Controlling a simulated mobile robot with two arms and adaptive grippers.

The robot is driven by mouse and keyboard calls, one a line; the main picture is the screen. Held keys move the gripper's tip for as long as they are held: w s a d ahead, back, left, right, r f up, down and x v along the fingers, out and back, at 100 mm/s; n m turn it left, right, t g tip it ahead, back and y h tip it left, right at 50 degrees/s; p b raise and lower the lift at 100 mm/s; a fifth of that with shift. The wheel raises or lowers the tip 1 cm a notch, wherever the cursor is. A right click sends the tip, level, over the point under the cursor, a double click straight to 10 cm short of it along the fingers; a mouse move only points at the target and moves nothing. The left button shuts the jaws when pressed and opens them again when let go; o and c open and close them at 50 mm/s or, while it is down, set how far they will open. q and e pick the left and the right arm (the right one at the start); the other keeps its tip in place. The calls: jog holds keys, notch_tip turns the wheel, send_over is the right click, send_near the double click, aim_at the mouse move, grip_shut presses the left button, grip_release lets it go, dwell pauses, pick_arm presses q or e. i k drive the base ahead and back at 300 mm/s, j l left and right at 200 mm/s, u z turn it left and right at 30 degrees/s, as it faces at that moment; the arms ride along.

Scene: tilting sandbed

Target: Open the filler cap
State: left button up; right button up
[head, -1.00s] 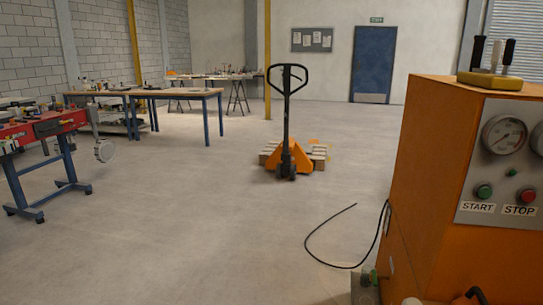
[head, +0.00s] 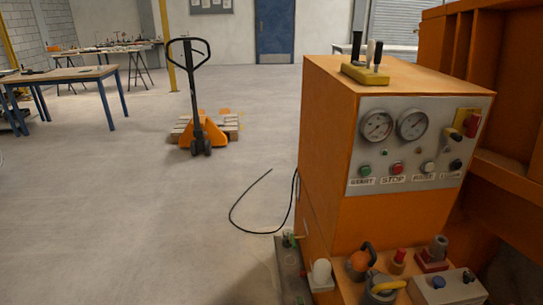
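The orange machine (head: 328,140) stands at the right with fittings on its low front ledge. An orange fitting with a black curved handle (head: 359,265) is there. A yellow ring-shaped handle (head: 386,286) lies in front of it. A white cylindrical cap (head: 320,272) stands at the ledge's left end. A red knob (head: 398,258) and a grey cylinder on a red base (head: 437,247) are behind and to the right. I cannot tell which of these is the filler cap, or whether it is open. Neither of my grippers is in view.
A panel (head: 405,150) with two gauges and START and STOP buttons faces me. Levers on a yellow block (head: 365,73) stand on top. A grey box with a blue button (head: 446,288) is at the lower right. A black cable (head: 240,228) lies on the floor. A pallet truck (head: 200,130) stands beyond clear floor.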

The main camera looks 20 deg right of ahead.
aim_at(360, 261)
jog(key=z, duration=1.3)
